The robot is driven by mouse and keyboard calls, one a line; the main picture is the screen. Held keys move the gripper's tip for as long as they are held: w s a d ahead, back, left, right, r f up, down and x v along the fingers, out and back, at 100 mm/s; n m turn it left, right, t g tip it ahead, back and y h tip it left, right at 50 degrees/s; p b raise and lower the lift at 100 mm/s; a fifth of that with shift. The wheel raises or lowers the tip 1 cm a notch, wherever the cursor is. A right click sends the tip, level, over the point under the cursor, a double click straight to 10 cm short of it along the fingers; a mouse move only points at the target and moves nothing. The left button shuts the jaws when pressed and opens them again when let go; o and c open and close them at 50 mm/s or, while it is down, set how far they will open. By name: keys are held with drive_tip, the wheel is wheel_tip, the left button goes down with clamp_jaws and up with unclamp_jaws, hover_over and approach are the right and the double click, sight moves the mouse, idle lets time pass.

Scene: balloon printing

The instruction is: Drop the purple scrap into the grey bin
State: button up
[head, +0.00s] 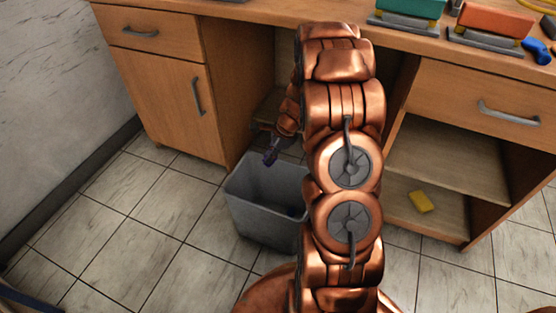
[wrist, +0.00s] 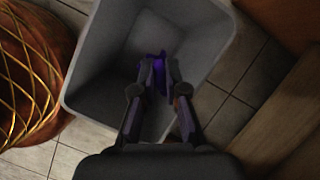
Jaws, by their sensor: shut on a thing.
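The grey bin (head: 262,205) stands on the tiled floor in front of the desk, partly hidden behind my arm in the head view. In the wrist view the bin's wall (wrist: 88,85) surrounds the space below my gripper. My gripper (head: 271,155) points down above the bin's far rim in the head view. In the wrist view my gripper (wrist: 158,75) is shut on the purple scrap (wrist: 157,64), which shows between its fingertips over the bin's opening. In the head view the scrap is too small to tell from the fingers.
The wooden desk (head: 165,88) has a cupboard on the left and an open shelf on the right. A yellow sponge-like block (head: 420,201) lies on the lower shelf. The floor left of the bin is clear.

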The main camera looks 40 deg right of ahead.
drive_tip(key=s+d+f+m+b, duration=0.1)
drive_tip(key=s+f+b, duration=0.2)
drive_tip(key=f+b, duration=0.3)
drive_tip(key=shift+f, duration=0.85)
drive_tip(key=o, duration=0.8)
drive_tip(key=shift+c, duration=0.2)
drive_tip(key=shift+d+r, duration=0.1)
drive_tip(key=shift+r, duration=0.05)
drive_tip(key=v, duration=1.1)
drive_tip(key=shift+s+r, duration=0.3)
drive_tip(key=shift+r, duration=0.05)
